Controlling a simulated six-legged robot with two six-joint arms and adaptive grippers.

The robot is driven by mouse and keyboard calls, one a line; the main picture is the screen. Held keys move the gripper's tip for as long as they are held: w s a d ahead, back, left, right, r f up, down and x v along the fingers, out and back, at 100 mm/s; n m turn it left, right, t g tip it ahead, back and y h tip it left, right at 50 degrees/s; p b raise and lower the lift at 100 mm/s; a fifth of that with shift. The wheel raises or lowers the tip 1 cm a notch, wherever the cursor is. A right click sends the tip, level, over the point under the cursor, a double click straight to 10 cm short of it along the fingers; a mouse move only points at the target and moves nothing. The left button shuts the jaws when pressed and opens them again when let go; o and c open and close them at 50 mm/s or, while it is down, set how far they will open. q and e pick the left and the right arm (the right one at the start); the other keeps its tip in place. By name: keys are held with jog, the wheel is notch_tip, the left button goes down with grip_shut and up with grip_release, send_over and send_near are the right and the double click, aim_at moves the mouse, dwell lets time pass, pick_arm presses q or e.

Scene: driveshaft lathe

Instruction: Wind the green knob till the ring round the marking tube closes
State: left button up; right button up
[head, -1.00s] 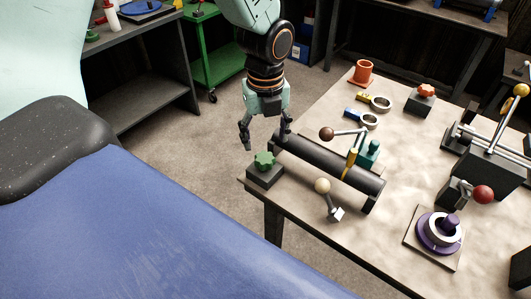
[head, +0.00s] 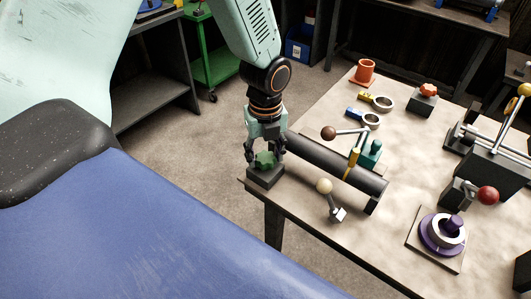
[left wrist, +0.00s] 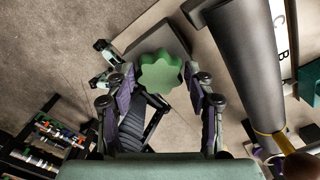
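The green knob (head: 265,160), with a lobed edge, sits on a dark block (head: 264,178) at the table's near left corner. My left gripper (head: 265,154) is above it, pointing down, with fingers on either side. In the left wrist view the knob (left wrist: 160,72) lies between the open fingers, apparently with gaps on both sides; contact is not clear. The dark marking tube (head: 320,157) lies beside the block, and letters show by it in the left wrist view (left wrist: 240,50). A yellow band (head: 351,164) crosses the tube; whether it is the ring is unclear. My right gripper is out of view.
A brown-ball lever (head: 329,133) with a teal block (head: 369,154) stands by the tube. A cream-ball lever (head: 325,187) is in front. Ring tools (head: 371,120), an orange cup (head: 364,73) and a purple stack (head: 442,236) stand on the table (head: 400,160).

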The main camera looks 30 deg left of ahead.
pick_arm(q)
jog(key=shift+d+r, duration=0.1)
jog(key=c, duration=0.8)
jog(key=n+p, duration=0.2)
jog(key=shift+r+p, duration=0.15)
jog(key=shift+p, duration=0.15)
jog(key=n+p, duration=0.2)
jog(key=n, duration=0.2)
jog(key=n+p, duration=0.3)
jog(key=n, duration=0.3)
jog(key=shift+p, duration=0.4)
jog(key=n+p, duration=0.1)
jog(key=n, duration=0.1)
jog(key=n+p, duration=0.1)
jog(key=n, duration=0.2)
jog(key=shift+f+n, duration=0.2)
jog(key=shift+n, duration=0.1)
